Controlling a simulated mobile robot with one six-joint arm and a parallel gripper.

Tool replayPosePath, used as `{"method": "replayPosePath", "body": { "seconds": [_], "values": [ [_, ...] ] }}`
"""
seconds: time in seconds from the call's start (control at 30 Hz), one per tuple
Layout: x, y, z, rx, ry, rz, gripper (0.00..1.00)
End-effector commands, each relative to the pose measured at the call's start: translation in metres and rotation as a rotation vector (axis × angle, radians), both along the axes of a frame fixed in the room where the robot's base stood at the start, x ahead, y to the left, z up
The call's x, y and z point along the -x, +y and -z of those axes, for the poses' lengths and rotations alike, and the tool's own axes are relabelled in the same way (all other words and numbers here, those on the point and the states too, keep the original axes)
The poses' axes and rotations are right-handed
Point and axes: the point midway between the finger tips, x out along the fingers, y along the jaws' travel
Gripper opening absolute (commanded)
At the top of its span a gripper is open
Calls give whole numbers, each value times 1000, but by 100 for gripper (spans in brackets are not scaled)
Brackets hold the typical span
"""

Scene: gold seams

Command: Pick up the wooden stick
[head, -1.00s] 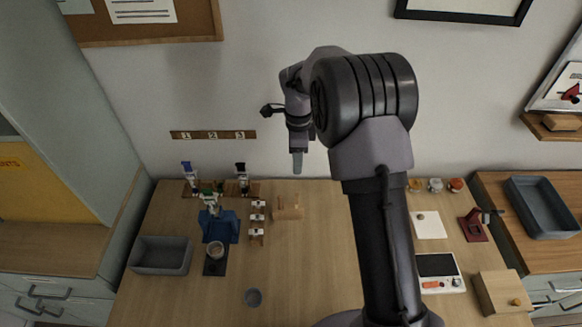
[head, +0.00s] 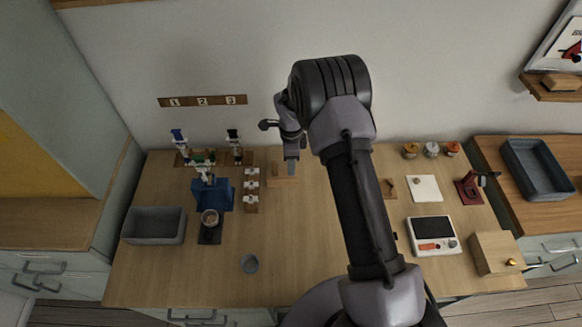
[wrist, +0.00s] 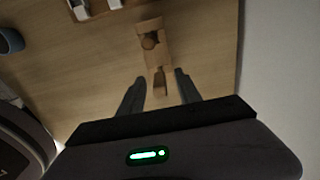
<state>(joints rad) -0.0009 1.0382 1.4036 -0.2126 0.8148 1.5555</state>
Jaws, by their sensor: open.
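A light wooden holder (head: 283,181) stands on the table near the wall, left of my arm. In the wrist view the wooden holder (wrist: 153,27) lies beyond my fingertips, with a round brown knob-like part on it. A short pale wooden piece, which looks like the wooden stick (wrist: 160,83), shows at its near end, between my fingers. I cannot tell whether it is separate from the holder. My gripper (head: 291,166) points down just above the holder and partly hides it. In the wrist view my gripper (wrist: 160,77) is open, its fingers apart on either side of the piece.
To the right are a white scale (head: 433,246) and a wooden box (head: 493,253). The front middle is clear.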

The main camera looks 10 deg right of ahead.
Motion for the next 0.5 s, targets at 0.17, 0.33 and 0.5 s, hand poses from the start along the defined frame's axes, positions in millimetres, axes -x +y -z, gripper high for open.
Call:
{"method": "replayPosePath", "body": {
  "seconds": [0.17,0.33,0.5],
  "values": [
    [0,0,-2,0,-1,0,27],
    [0,0,-2,0,-1,0,0],
    [0,0,-2,0,-1,0,0]
  ]
}}
